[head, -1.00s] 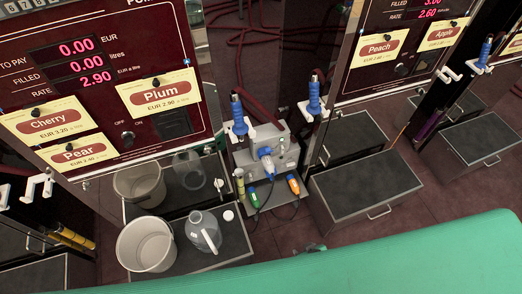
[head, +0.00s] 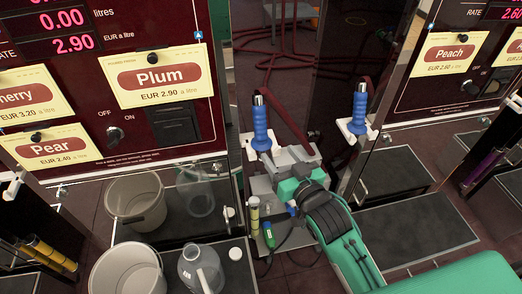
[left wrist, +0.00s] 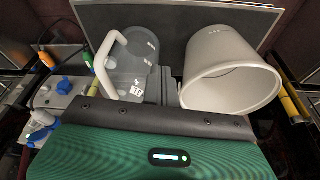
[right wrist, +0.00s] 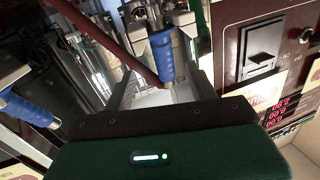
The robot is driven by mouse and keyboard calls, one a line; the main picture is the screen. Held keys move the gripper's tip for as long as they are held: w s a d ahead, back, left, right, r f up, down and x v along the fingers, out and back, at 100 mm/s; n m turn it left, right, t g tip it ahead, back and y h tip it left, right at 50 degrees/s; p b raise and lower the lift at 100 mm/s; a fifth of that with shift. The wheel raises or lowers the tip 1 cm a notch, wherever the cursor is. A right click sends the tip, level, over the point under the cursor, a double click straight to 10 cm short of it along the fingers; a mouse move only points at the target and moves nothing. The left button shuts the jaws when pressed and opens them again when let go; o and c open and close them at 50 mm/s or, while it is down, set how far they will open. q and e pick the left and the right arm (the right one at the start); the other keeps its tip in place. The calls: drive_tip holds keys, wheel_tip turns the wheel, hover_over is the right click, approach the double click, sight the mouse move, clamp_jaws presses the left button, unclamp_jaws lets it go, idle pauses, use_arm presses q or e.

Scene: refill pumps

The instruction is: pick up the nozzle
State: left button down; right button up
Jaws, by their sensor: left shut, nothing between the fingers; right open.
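A blue nozzle (head: 260,125) stands upright in a white holder on the right side of the Plum pump, with a dark red hose behind it. A second blue nozzle (head: 358,110) stands in a holder by the Peach pump. My right gripper (head: 292,160) is open, just right of and below the first nozzle. In the right wrist view a blue nozzle (right wrist: 162,56) shows ahead between the open fingers; I cannot tell whether they touch it. My left gripper (left wrist: 172,88) is shut and empty, above the clear jug and the bucket; it is outside the head view.
A white bucket (head: 128,272) and a clear jug (head: 200,270) stand on a low dark platform below the Plum pump. A dark step (head: 415,232) stands right.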

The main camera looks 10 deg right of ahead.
sight(258, 119)
drive_tip(key=w, duration=0.2)
drive_tip(key=w+a+r, duration=0.1)
drive_tip(key=w, duration=0.2)
drive_tip(key=w+a, duration=0.1)
drive_tip(key=w, duration=0.1)
drive_tip(key=shift+w+r, duration=0.35)
drive_tip(key=shift+r+x, duration=0.2)
drive_tip(key=shift+x, duration=1.1)
drive_tip(key=shift+r+x, duration=0.2)
drive_tip(key=shift+x, duration=1.1)
use_arm(q)
drive_tip(key=shift+s+r, duration=0.1)
drive_tip(key=shift+r, duration=0.6)
use_arm(e)
drive_tip(key=c, duration=1)
use_arm(q)
drive_tip(key=shift+s, duration=0.15)
use_arm(e)
drive_tip(key=shift+c, duration=0.9)
drive_tip(key=shift+r, duration=0.1)
